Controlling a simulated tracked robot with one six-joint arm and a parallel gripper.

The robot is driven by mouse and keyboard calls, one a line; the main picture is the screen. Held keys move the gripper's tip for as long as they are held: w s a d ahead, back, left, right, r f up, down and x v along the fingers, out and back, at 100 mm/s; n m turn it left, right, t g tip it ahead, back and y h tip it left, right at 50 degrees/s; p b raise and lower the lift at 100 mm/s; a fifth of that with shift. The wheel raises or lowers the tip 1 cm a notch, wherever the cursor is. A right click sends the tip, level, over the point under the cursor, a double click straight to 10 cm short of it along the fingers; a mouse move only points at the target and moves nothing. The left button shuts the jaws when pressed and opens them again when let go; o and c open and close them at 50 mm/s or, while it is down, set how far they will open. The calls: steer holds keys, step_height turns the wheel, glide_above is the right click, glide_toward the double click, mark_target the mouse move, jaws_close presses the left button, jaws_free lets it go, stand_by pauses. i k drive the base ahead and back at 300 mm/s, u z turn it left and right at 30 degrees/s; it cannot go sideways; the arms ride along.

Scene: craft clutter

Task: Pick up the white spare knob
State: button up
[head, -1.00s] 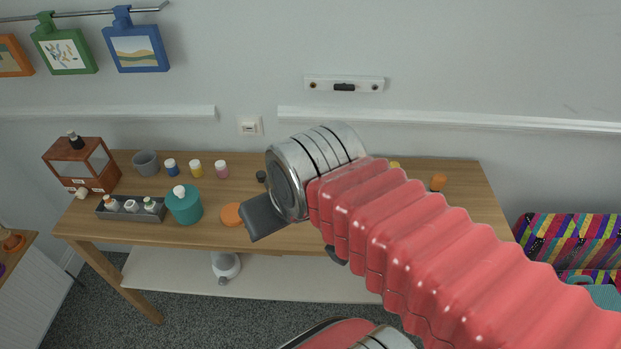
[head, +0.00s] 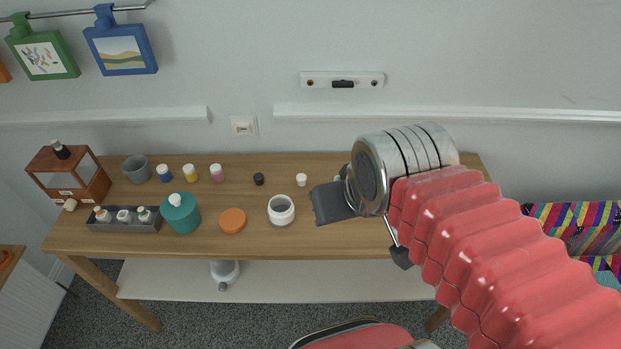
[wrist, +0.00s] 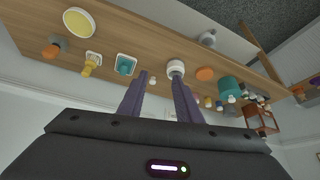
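The white spare knob (head: 301,179) appears to be the small white piece standing on the wooden table, right of a small black piece (head: 258,179) and behind a white open jar (head: 281,210). In the wrist view the small white knob (wrist: 153,81) shows between the finger lines, some way off, with the white jar (wrist: 176,68) beside it. My gripper (head: 362,236) is to the right of the knob and nearer the camera, with its two dark fingers spread apart. In the wrist view the gripper (wrist: 160,85) is open with nothing between its fingers.
An orange disc (head: 233,220), a teal jar (head: 181,214) with a white knob, a grey tray (head: 125,222) of small bottles and a brown cabinet (head: 68,174) stand leftward. Several paint pots (head: 190,173) line the back. The table around the knob is fairly clear.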

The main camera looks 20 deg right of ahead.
mark_target(301, 179)
steer(key=k, duration=1.35)
steer(key=u, duration=0.55)
steer(key=i, duration=1.65)
steer(key=u, duration=0.05)
